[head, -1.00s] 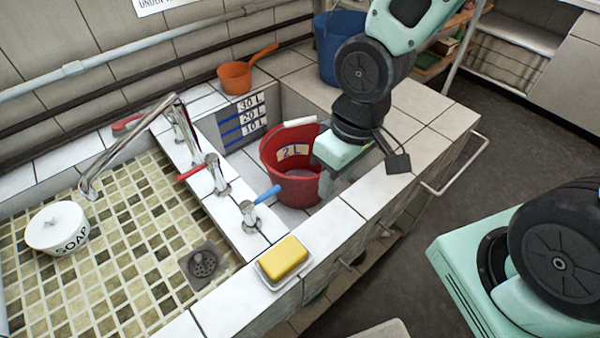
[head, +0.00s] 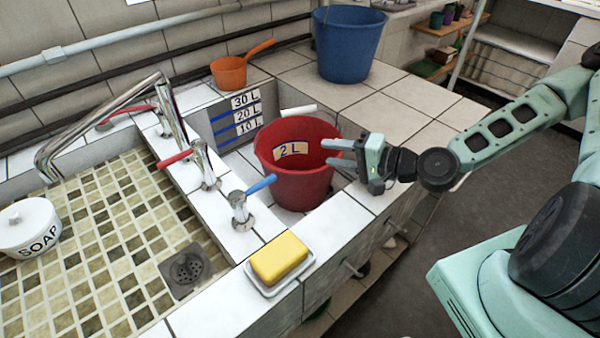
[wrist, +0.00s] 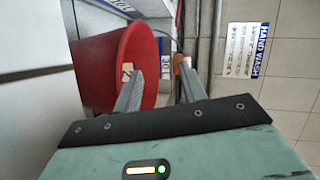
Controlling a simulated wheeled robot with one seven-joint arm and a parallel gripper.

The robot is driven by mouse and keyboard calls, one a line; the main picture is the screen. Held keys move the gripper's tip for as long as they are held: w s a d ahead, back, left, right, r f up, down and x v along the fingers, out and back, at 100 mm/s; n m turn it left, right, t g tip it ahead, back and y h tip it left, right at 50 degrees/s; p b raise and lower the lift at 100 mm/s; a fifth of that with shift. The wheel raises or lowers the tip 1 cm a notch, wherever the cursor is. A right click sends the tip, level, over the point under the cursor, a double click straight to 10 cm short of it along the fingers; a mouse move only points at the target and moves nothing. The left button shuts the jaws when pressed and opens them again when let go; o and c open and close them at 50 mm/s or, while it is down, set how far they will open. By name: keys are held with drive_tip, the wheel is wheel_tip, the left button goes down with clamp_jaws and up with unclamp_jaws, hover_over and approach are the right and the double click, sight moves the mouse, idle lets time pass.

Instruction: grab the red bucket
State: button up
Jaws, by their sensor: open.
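The red bucket (head: 297,185) stands upright in the small tiled basin in the head view. It has a "2 L" label inside and a white handle grip (head: 298,110) at its far rim. My gripper (head: 336,153) is open, with its fingers pointing left at the bucket's right rim. In the head view the fingers overlap the rim; I cannot tell if they touch it. In the wrist view the bucket (wrist: 100,75) fills the left side, and one finger of my gripper (wrist: 165,75) overlaps its edge while the other lies to the right of it.
Taps with red and blue levers (head: 240,208) stand left of the bucket. A yellow sponge or soap bar (head: 279,257) lies on a dish in front. An orange dipper (head: 230,73) and a blue bucket (head: 348,45) stand behind. The counter right of the blue bucket is clear.

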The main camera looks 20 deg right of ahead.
sight(302, 110)
drive_tip(key=w+d+r+m+t+h+b, duration=0.1)
drive_tip(key=w+d+r+m+t, duration=0.1)
drive_tip(key=d+m+t, duration=0.25)
drive_tip(key=shift+n, duration=0.35)
drive_tip(key=shift+f+b+x, duration=0.2)
drive_tip(key=shift+b+x, duration=1.1)
drive_tip(key=shift+x, duration=7.4)
drive_tip(key=shift+c, duration=0.2)
clamp_jaws()
drive_tip(key=shift+r, duration=0.25)
